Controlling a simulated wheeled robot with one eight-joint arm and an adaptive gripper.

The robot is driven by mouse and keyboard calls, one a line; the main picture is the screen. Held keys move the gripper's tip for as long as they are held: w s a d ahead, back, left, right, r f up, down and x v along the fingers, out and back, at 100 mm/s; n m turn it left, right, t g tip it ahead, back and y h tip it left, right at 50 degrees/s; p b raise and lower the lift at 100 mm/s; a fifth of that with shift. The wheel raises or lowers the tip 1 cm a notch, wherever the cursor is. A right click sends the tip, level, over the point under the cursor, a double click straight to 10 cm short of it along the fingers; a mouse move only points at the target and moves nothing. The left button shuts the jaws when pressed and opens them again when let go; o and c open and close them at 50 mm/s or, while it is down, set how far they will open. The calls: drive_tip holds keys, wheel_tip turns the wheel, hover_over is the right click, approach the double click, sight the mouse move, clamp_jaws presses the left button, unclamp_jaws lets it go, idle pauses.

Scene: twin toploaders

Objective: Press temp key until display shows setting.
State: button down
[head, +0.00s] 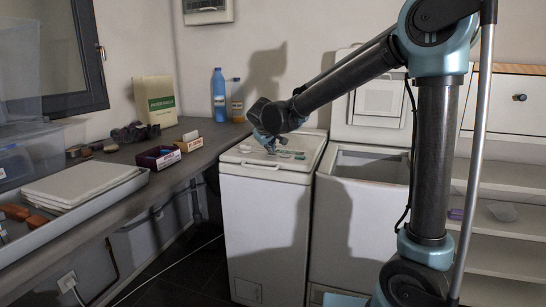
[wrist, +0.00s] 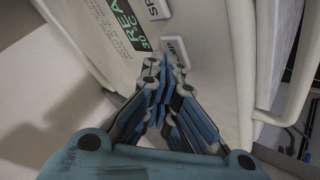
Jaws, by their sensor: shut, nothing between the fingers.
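Two white toploaders stand side by side. The left toploader (head: 262,225) has its lid down; the right one (head: 375,170) has its lid raised. My gripper (head: 270,150) is shut and empty, pointing down at the left toploader's top. In the wrist view my gripper (wrist: 164,62) has its fingertips at the edge of a pale key (wrist: 174,49), whose lettering is partly hidden. I cannot tell whether they touch or press it. A dark display (wrist: 126,22) with green characters reads "REA" and "30°C", cut off by the frame. Another key (wrist: 157,8) shows "SP".
A grey worktop (head: 185,170) on the left holds a small dark box (head: 158,158), a green-and-cream box (head: 156,101) and a blue bottle (head: 219,95). White shelves (head: 500,220) stand at the right. A cable (head: 168,268) lies on the dark floor.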

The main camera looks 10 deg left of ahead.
sight(270, 154)
drive_tip(key=shift+r, duration=0.75)
drive_tip(key=shift+r, duration=2.55)
drive_tip(key=shift+d, duration=0.1)
